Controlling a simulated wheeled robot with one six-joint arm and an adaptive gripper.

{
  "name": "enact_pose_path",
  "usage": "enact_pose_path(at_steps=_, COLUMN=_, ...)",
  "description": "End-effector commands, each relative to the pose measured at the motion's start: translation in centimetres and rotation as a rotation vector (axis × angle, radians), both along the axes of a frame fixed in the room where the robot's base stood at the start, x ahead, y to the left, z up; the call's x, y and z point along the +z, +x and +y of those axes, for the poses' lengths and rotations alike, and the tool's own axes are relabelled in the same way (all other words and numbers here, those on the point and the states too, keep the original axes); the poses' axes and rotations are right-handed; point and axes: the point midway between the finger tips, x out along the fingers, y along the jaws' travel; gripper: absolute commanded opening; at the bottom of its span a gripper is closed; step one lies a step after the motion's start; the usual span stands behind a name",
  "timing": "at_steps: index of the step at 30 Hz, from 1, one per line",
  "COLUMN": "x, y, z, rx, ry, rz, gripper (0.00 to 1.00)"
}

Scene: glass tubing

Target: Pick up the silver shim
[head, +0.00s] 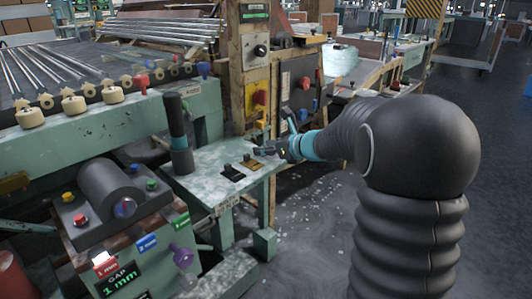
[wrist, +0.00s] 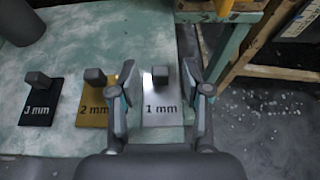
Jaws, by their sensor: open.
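The silver shim (wrist: 151,109), marked "1 mm", lies flat on the pale worn bench top in the wrist view, with a dark block-shaped knob (wrist: 160,77) near its far edge. My open gripper (wrist: 158,82) has one finger on each side of the shim and knob. The right finger is nearer the knob than the left. I cannot tell whether either finger touches it. In the head view my gripper (head: 264,148) is over the small green bench's right part, and the silver shim is hidden there or too small to make out.
A gold "2 mm" shim (wrist: 93,112) lies close left of my left finger, and a black "3 mm" shim (wrist: 40,104) farther left. A dark cylinder (head: 179,140) stands at the bench's left. A wooden post with controls (head: 258,90) rises behind.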

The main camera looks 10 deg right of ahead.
Motion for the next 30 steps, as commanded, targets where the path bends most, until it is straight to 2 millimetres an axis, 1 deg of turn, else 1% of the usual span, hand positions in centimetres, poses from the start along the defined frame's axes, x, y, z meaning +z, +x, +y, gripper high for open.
enact_pose_path(at_steps=2, x=0.0, y=0.0, z=0.0, rx=0.0, ry=0.0, rz=0.0, gripper=0.48)
enact_pose_path(at_steps=5, x=0.0, y=0.0, z=0.0, rx=0.0, ry=0.0, rz=0.0, gripper=0.25)
enact_pose_path(at_steps=6, x=0.0, y=0.0, z=0.0, rx=0.0, ry=0.0, rz=0.0, gripper=0.15)
enact_pose_path(at_steps=8, x=0.0, y=0.0, z=0.0, rx=0.0, ry=0.0, rz=0.0, gripper=0.0)
enact_pose_path(at_steps=17, x=0.0, y=0.0, z=0.0, rx=0.0, ry=0.0, rz=0.0, gripper=0.0)
enact_pose_path(at_steps=22, x=0.6, y=0.0, z=0.0, rx=0.001, ry=-0.001, rz=-0.002, gripper=0.0)
enact_pose_path(at_steps=26, x=1.8, y=0.0, z=0.0, rx=0.0, ry=-0.001, rz=-0.003, gripper=0.0)
enact_pose_path(at_steps=30, x=3.9, y=0.0, z=0.0, rx=0.001, ry=-0.002, rz=-0.005, gripper=0.0)
